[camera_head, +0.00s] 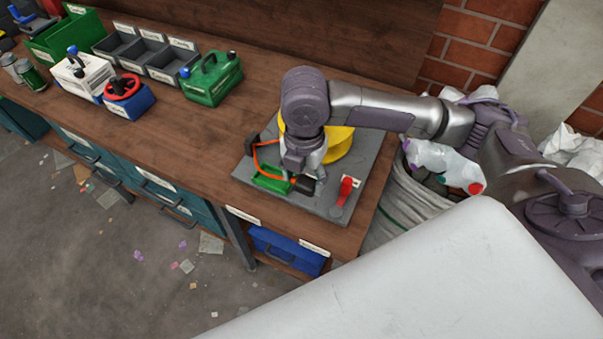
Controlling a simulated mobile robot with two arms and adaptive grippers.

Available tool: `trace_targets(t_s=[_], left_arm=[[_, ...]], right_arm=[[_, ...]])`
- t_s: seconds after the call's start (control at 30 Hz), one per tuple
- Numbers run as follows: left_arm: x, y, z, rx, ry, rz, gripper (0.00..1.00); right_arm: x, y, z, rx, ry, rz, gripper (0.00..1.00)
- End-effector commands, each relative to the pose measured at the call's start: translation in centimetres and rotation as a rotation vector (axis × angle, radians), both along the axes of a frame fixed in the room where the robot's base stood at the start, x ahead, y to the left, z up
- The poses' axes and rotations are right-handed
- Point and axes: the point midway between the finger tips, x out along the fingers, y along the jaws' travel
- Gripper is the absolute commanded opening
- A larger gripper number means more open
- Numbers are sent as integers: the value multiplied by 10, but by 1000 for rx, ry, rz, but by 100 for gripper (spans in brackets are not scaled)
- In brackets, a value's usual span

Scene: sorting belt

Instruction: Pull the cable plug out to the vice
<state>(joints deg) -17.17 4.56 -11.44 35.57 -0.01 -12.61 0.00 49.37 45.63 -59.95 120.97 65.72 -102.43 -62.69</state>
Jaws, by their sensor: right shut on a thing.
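My right gripper (309,181) points down over the grey board (325,207) at the bench's right end. It is shut on the black cable plug (304,185), which is partly hidden by the fingers. An orange cable (263,162) curves from a black block (252,144) on the board's left side towards the plug. A green piece (270,184) lies just left of the plug; I cannot tell whether it is the vice or whether the plug touches it. My left gripper is out of view.
A yellow round part (338,145) stands behind my wrist. A green canister (212,80), a blue box with a red wheel (127,97) and grey bins (145,50) stand further left. The bench's front middle is clear.

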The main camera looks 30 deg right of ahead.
Motion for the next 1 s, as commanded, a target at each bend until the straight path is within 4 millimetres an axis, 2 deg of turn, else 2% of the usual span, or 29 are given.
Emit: trace_targets(t_s=[0.17, 0.53, 1.0], left_arm=[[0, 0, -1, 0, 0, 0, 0], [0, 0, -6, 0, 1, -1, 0], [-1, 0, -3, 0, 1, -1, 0]], right_arm=[[0, 0, -2, 1, -1, 0, 19], [0, 0, -21, 0, 0, 1, 19], [7, 4, -20, 1, -2, 0, 19]])
